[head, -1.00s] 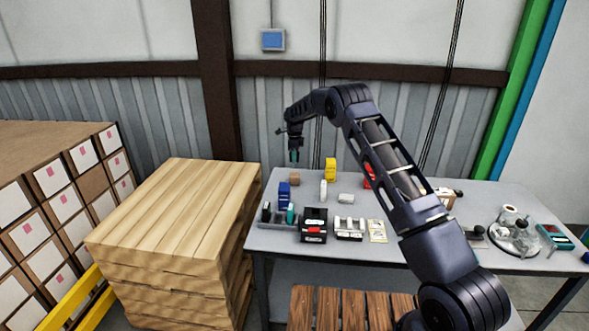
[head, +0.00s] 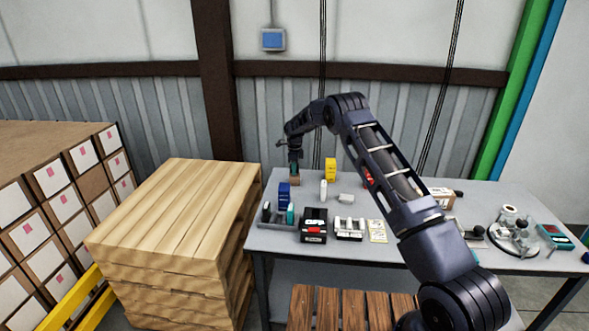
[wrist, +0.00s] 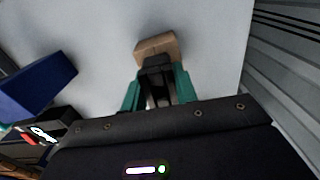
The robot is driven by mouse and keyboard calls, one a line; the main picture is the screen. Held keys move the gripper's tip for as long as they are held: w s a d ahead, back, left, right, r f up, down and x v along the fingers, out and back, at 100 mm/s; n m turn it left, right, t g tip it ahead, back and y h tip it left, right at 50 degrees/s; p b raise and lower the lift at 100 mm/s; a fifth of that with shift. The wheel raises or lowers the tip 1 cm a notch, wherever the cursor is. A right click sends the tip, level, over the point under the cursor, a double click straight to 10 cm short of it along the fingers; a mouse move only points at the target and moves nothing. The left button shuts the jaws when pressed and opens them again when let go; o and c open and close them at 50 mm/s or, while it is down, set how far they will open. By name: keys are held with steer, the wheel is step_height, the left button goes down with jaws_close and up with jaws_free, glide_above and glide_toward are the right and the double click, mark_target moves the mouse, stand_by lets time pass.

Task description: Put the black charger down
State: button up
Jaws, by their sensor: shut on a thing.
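The black charger (wrist: 156,66) is between the teal fingers of my gripper (wrist: 159,88) in the wrist view. My gripper is shut on it. A small brown box (wrist: 158,46) shows just beyond the charger; whether they touch I cannot tell. In the head view my gripper (head: 294,168) points down over the back left part of the grey table (head: 265,236), at the brown box (head: 294,181). The charger cannot be made out in the head view.
A blue box (head: 284,195), a yellow box (head: 330,168) and a white upright item (head: 323,190) stand near my gripper. The blue box is also in the wrist view (wrist: 36,86). A black box (head: 313,225) is nearer the front. Stacked pallets (head: 175,210) stand left of the table.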

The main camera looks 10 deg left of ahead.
steer(key=o, duration=1)
step_height(320, 180, up, 12)
steer(key=shift+r, duration=0.1)
